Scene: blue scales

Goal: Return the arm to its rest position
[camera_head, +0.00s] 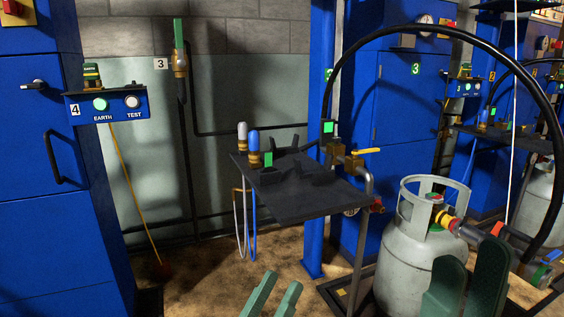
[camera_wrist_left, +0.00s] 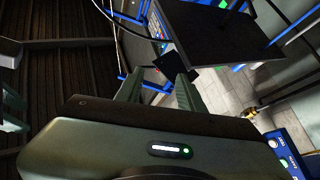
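My left gripper (camera_head: 280,285) shows at the bottom middle of the head view. Its two green fingers are apart, with nothing between them. In the left wrist view its fingers (camera_wrist_left: 158,85) are also apart and empty. My right gripper (camera_head: 470,262) shows at the lower right, with its two dark green fingertips apart and nothing seen between them. It overlaps the lower right of the grey gas cylinder (camera_head: 395,265) in the picture; I cannot tell whether they touch. Most of both arms is out of view.
A dark scale platform (camera_head: 310,198) stands ahead, with a blue-tipped connector (camera_head: 254,142) and a white-tipped one (camera_head: 242,137) at its left corner. A black hose (camera_head: 440,28) arches over the cylinder. A blue cabinet (camera_head: 60,215) stands left. Floor (camera_head: 215,265) shows between cabinet and platform.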

